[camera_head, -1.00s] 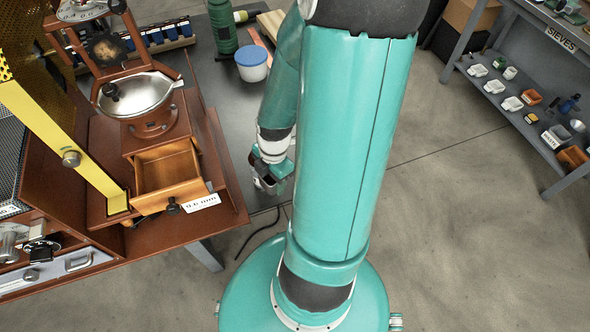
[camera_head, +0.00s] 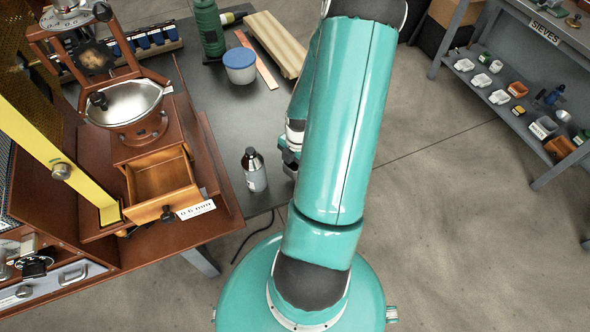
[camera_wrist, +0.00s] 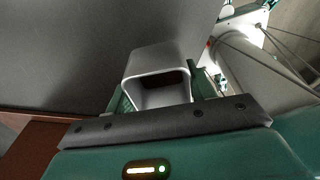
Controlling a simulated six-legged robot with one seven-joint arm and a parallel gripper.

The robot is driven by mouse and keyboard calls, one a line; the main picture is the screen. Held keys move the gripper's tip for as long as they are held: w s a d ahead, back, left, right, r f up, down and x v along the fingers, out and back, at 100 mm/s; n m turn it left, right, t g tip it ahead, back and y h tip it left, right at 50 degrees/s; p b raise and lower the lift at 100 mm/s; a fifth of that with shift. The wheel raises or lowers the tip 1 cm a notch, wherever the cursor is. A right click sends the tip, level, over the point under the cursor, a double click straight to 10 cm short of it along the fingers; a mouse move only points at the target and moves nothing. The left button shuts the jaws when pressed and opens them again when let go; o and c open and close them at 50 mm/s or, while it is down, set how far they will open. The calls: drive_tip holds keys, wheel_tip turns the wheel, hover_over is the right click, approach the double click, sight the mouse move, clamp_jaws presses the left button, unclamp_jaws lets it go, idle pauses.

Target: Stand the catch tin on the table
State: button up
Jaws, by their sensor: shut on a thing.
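The catch tin (camera_wrist: 158,62) seems to be the silver-grey, squared tin with rounded corners in the wrist view. Its dark open mouth faces the wrist camera. My gripper (camera_wrist: 160,98) is shut on it, with a green finger at each side. In the head view my gripper is mostly hidden behind my arm, and I cannot make out the tin there. The dark grey table (camera_head: 232,122) lies beyond the tin in the wrist view (camera_wrist: 60,50); I cannot tell whether they touch.
A blue-lidded tub (camera_head: 240,67), green flask (camera_head: 209,28) and wooden boards (camera_head: 275,45) lie farther back. The roaster's open drawer (camera_head: 150,212) juts out at left. The table between is clear.

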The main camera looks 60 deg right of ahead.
sight(296, 169)
drive_tip(key=shift+d+f, duration=0.2)
drive_tip(key=shift+f, duration=0.1)
drive_tip(key=shift+d+f, duration=0.1)
drive_tip(key=shift+f, duration=1.5)
drive_tip(key=shift+f, duration=0.1)
drive_tip(key=o, duration=1)
wheel_tip(296, 169, up, 12)
drive_tip(key=d, duration=0.1)
drive_tip(key=shift+d, duration=0.2)
